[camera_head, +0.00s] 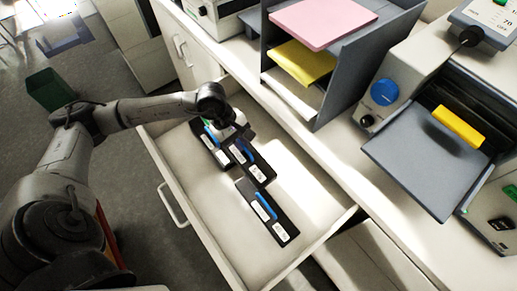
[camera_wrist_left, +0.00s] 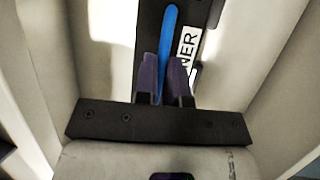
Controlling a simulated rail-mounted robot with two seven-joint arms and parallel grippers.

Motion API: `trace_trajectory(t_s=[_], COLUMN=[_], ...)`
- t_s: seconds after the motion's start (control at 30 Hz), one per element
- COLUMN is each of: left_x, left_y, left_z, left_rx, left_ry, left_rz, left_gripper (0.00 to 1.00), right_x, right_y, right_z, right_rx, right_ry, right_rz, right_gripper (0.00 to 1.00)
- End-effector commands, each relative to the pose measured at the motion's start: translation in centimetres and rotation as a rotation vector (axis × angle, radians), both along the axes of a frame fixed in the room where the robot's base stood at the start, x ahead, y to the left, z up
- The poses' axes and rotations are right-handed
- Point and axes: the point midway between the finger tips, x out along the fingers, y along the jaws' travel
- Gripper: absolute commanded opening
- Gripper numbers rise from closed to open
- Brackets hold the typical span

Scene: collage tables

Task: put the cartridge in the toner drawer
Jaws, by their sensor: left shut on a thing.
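The open toner drawer (camera_head: 222,205) is pale and holds black cartridges with blue strips and white labels. My left gripper (camera_head: 240,136) is inside the drawer's far-left part. Its fingers (camera_wrist_left: 165,88) are close together on the blue strip of a black cartridge (camera_wrist_left: 150,40); part of a TONER label shows beside it. This appears to be the middle cartridge (camera_head: 259,168). Another cartridge (camera_head: 211,150) lies close to its left, partly hidden by the gripper. A third cartridge (camera_head: 268,214) lies nearer the front right, flat on the drawer floor. I cannot tell whether the held cartridge touches the floor.
The drawer walls stand close around the gripper. The drawer's right part is bare. On the counter above are a grey paper rack (camera_head: 340,70) with pink and yellow sheets and a machine with a grey tray (camera_head: 415,165). A green bin (camera_head: 48,90) stands on the floor.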

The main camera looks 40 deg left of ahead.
Motion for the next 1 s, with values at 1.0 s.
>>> trace_trajectory(t_s=[1.0], left_x=[7.7], left_y=[-2.1], left_z=[-8.3], left_rx=[-0.001], left_ry=[0.002], left_rz=[-0.001], left_gripper=[0.0], right_x=[0.0], right_y=[0.3], right_z=[-0.5], right_rx=[0.011], right_ry=[0.001], right_rz=[-0.007], right_gripper=[0.0])
